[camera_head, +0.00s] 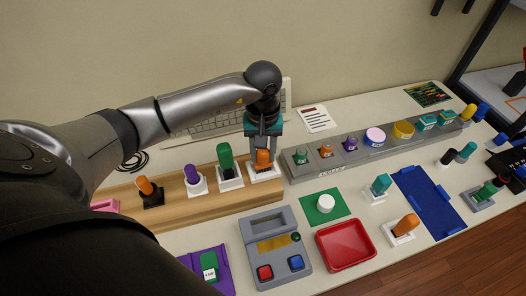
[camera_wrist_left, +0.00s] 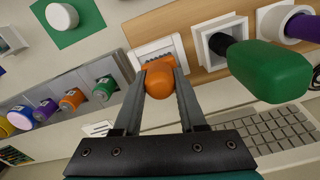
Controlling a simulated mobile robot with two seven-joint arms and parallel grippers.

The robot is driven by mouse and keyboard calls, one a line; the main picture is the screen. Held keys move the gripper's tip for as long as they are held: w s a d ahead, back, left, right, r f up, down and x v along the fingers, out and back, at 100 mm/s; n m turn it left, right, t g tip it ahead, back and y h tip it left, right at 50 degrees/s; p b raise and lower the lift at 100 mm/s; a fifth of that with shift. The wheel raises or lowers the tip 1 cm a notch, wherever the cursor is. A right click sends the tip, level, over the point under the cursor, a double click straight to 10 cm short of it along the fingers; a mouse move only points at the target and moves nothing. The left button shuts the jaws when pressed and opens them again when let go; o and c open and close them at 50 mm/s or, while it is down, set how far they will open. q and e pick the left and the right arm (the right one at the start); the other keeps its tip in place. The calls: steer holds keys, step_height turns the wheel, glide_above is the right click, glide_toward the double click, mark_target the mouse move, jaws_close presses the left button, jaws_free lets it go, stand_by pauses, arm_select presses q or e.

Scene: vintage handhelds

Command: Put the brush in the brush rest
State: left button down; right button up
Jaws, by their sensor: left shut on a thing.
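My left gripper (camera_head: 264,158) is above a white holder (camera_head: 265,174) at the right end of the wooden stand. It is shut on an orange-handled piece (camera_head: 262,157), which I take to be the brush. In the left wrist view the two fingers press on both sides of the orange handle (camera_wrist_left: 159,82). The white holder (camera_wrist_left: 148,51) lies right behind the handle there. The lower end of the piece is hidden, so I cannot tell how deep it sits in the holder. My right gripper is not in view.
A green-handled piece (camera_head: 225,157) stands close left of the gripper. Purple (camera_head: 193,174) and orange (camera_head: 145,185) ones stand farther left. A grey rack (camera_head: 335,168) of small jars is at the right. A red tray (camera_head: 345,246) and a grey device (camera_head: 273,262) lie in front.

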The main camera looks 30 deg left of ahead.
arm_select(q)
steer(key=shift+c, duration=2.4)
jaws_free()
steer(key=shift+f, duration=0.1)
step_height(320, 180, up, 12)
steer(key=p, duration=0.1)
steer(key=shift+r+p, duration=0.2)
steer(key=shift+p, duration=0.1)
